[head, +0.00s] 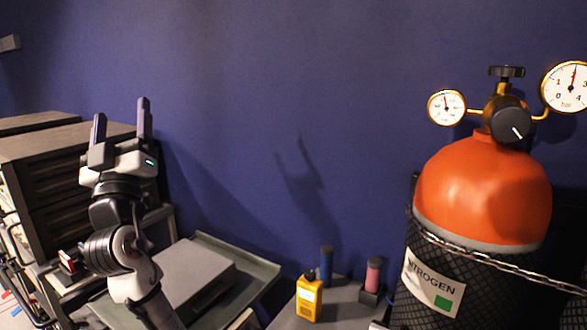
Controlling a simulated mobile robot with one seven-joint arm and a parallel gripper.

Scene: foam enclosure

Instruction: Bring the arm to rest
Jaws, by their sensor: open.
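My gripper (121,122) is at the left of the head view, raised on my arm with its two fingers pointing up. The fingers stand apart and nothing is between them. My arm rises from the bottom edge, in front of the grey drawer units and the blue wall. The gripper appears to touch nothing.
Dark grey drawer units (70,160) stand at the left. A grey box (190,280) lies on a tray (250,277) below. A yellow device (309,298) stands near blue (326,265) and pink (374,275) cylinders. A chained orange-topped nitrogen tank (485,185) with gauges fills the right.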

